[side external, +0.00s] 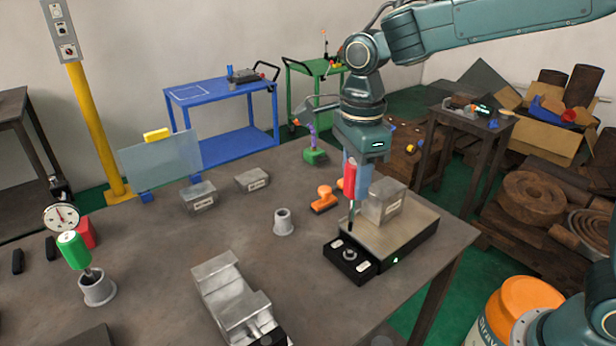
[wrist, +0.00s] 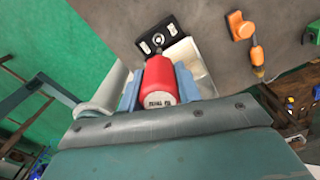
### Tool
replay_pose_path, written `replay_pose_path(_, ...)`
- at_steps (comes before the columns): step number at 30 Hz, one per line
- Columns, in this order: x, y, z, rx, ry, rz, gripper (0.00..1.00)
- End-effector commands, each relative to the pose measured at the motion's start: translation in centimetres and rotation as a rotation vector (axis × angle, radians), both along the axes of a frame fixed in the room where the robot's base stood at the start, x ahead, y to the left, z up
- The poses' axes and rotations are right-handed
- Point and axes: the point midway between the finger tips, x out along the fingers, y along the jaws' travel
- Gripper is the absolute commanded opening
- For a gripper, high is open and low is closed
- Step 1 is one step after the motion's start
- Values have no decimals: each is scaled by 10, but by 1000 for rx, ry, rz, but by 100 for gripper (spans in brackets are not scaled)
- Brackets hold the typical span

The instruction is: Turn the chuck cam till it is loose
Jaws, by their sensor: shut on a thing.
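My gripper (side external: 356,172) has its blue fingers shut on the red handle (side external: 349,180) of a tool. The red handle also fills the middle of the wrist view (wrist: 160,80), between both fingers. The tool's thin dark shaft points down, and its lower end is close above the black block (side external: 338,265). A round silver piece, apparently the chuck cam (side external: 349,254), sits in the middle of that block between two pale labels; it also shows in the wrist view (wrist: 157,39). I cannot tell whether the tip touches anything; in the side view it appears short of the cam.
A grey metal block (side external: 381,203) stands on the pale plate (side external: 412,232) close beside my gripper. An orange-handled item (side external: 324,198) and a grey cup (side external: 283,222) lie to the left. A vise (side external: 235,295) and a green-handled tool (side external: 73,250) in a cup stand farther left.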

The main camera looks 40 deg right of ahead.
Motion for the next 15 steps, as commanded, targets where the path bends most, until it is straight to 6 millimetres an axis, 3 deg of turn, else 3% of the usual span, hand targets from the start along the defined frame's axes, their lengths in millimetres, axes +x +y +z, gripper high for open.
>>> replay_pose_path(15,-5,-2,-7,0,0,-11,6)
